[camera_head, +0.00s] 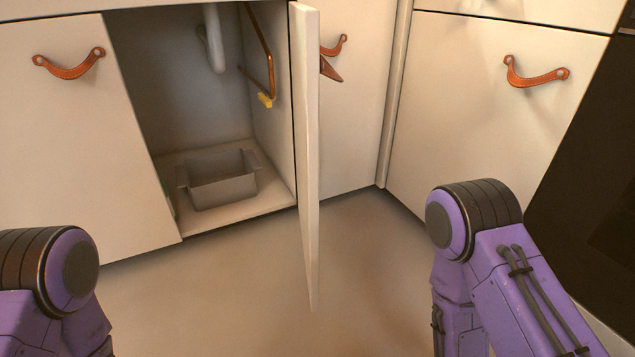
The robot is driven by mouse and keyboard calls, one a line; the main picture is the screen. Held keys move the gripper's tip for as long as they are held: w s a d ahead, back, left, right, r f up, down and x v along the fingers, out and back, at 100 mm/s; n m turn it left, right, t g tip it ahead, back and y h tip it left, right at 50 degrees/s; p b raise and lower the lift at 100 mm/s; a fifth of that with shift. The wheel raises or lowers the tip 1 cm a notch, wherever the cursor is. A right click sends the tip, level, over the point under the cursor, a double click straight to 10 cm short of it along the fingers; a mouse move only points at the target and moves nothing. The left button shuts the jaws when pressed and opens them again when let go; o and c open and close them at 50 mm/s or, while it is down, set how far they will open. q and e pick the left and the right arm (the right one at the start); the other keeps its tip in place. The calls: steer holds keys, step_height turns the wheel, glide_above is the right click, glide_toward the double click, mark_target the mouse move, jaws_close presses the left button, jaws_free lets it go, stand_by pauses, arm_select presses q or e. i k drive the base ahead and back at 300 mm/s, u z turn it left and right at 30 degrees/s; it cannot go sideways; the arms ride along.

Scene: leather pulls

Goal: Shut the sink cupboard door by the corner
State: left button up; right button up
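The sink cupboard door (309,150) stands wide open, seen nearly edge-on, hinged at the right side of the sink cupboard (185,90) and reaching out toward me. A brown leather pull (330,70) shows just right of its edge, on its outer face. The open cupboard shows a white drain pipe, a copper pipe with a yellow valve and a grey tub (220,178) on its floor. My purple arms come in at the lower left and lower right, both apart from the door. Neither gripper is in view.
A closed cupboard front with a leather pull (70,66) is at the left. Another leather pull (537,74) is on the closed front at the right, beside a dark appliance (590,190). The floor (230,290) in front is clear.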

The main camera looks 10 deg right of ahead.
mark_target(308, 65)
steer(key=k, duration=0.45)
steer(key=u, duration=2.35)
steer(key=k, duration=1.25)
steer(key=z, duration=1.85)
steer(key=i, duration=1.65)
